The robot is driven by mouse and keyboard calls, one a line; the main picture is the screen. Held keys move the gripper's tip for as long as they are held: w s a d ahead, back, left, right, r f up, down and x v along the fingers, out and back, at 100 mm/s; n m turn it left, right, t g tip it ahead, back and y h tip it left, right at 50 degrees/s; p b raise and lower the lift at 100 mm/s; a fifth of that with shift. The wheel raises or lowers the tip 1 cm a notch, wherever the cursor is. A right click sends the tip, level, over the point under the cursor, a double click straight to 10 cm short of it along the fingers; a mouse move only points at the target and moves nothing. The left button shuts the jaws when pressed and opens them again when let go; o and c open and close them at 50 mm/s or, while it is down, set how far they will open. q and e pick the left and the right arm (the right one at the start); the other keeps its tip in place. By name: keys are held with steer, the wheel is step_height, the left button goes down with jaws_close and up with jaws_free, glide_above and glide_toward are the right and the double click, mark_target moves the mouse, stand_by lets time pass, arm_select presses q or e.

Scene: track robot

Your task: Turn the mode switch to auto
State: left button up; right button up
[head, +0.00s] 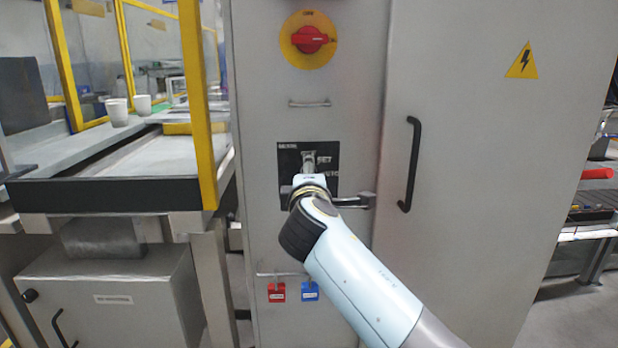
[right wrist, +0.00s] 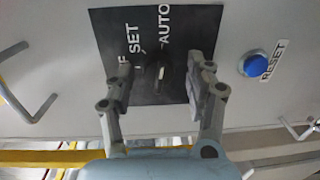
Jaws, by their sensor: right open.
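The mode switch (right wrist: 164,74) is a dark knob on a black plate (right wrist: 148,20) in the right wrist view. White letters on the plate read SET and AUTO, with another label partly hidden at the left. My right gripper (right wrist: 166,82) is open, with one finger on each side of the knob. I cannot tell whether the fingers touch it, and the knob's pointing direction is unclear. In the head view my right gripper (head: 309,163) is in front of the plate (head: 327,155) and hides the knob. My left gripper is not in view.
A blue button (right wrist: 259,67) labelled RESET is beside the plate. The cabinet also carries a red rotary handle (head: 310,40) on yellow, a small bar handle (head: 309,104), and red (head: 276,292) and blue (head: 310,291) padlocks. A black door handle (head: 411,165) stands out at the right.

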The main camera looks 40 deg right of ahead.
steer(key=shift+s, duration=0.1)
steer(key=v, duration=0.7)
steer(key=shift+s+a, duration=0.1)
steer(key=shift+a, duration=0.05)
